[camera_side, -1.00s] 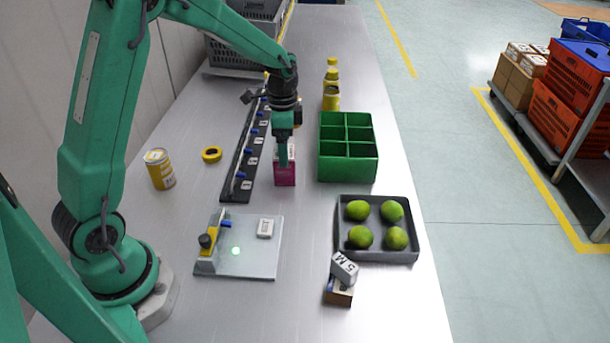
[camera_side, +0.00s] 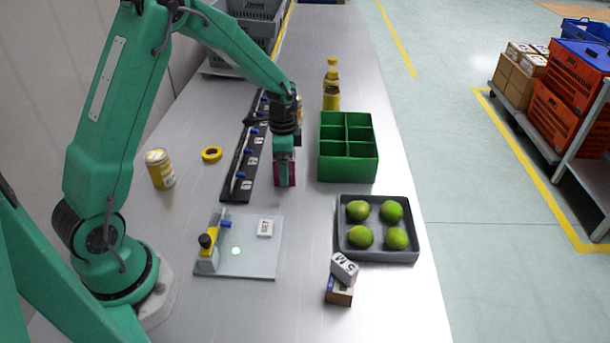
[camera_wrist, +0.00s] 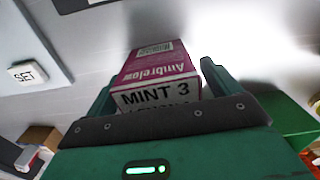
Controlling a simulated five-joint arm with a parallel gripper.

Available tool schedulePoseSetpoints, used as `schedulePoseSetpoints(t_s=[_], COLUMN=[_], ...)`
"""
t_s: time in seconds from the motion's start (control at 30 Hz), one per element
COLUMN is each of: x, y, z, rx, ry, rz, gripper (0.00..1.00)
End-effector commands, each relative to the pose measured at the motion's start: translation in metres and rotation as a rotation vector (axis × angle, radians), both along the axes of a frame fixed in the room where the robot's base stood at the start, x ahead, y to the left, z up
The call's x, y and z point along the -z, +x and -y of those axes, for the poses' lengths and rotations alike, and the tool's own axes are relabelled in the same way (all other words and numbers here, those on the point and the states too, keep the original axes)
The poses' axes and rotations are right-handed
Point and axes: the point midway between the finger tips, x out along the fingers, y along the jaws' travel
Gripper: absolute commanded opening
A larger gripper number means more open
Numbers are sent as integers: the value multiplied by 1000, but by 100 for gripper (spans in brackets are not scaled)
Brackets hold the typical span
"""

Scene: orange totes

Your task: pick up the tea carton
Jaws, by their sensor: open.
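The tea carton is a magenta and white box (camera_wrist: 155,75) with "MINT 3" printed on it, seen in the wrist view between my gripper's two fingers. In the side view only narrow magenta edges of the carton (camera_side: 293,176) show, because my gripper (camera_side: 284,178) is in front of it. The carton stands upright on the metal table. My gripper is open, pointing down, with a finger on either side of the carton in the wrist view (camera_wrist: 155,85). I cannot tell whether the fingers touch it.
A green divided box (camera_side: 347,170) stands close to the right. A black rail with blue levers (camera_side: 240,180) lies just left. A grey tray of limes (camera_side: 378,255), small boxes (camera_side: 340,290) and a plate with a yellow device (camera_side: 250,262) are nearer. A yellow can (camera_side: 159,169) stands further left.

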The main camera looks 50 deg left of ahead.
Motion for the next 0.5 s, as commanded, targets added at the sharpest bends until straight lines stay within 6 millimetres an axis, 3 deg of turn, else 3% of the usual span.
schedulePoseSetpoints(t_s=[0.47, 0.5], x=[0, 0], y=[0, 0], z=[0, 0], rx=[0, 0], ry=[0, 0], rz=[0, 0], gripper=[89, 81])
